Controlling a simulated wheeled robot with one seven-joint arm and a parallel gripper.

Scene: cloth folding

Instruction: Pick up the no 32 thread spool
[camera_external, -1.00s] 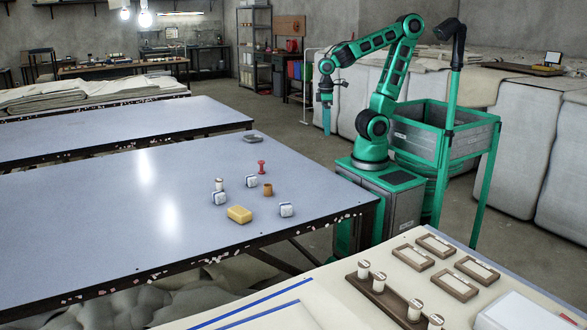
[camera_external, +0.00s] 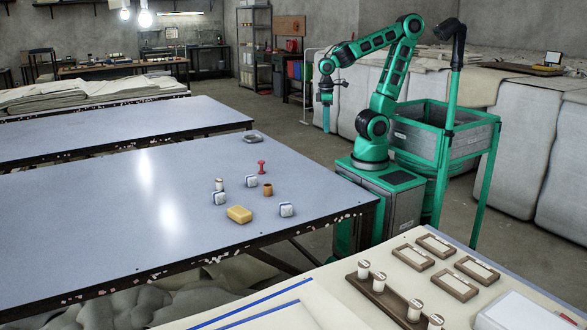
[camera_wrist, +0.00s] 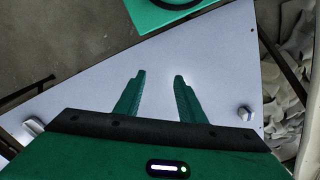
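White spools stand upright in a dark wooden rack (camera_external: 352,278) at the front right of the external view: one at its far end (camera_external: 363,269), one beside it (camera_external: 379,282), one further along (camera_external: 415,310) and one near the front edge (camera_external: 436,321). Their labels are too small to read, so I cannot tell which is no 32. A small pale spool-like item (camera_external: 219,184) and a red spool-shaped item (camera_external: 262,167) stand on the blue-grey table. My gripper (camera_external: 326,112) hangs pointing down, high and away from the rack. In the wrist view its two fingers (camera_wrist: 158,82) are apart with nothing between them.
The blue-grey table (camera_external: 90,210) also holds a yellow block (camera_external: 239,214), a brown cup-like item (camera_external: 268,189), and white-and-blue blocks (camera_external: 286,209). Its left part is clear. Wooden frames (camera_external: 413,257) lie right of the rack. A green-framed bin (camera_external: 470,140) stands beside my arm.

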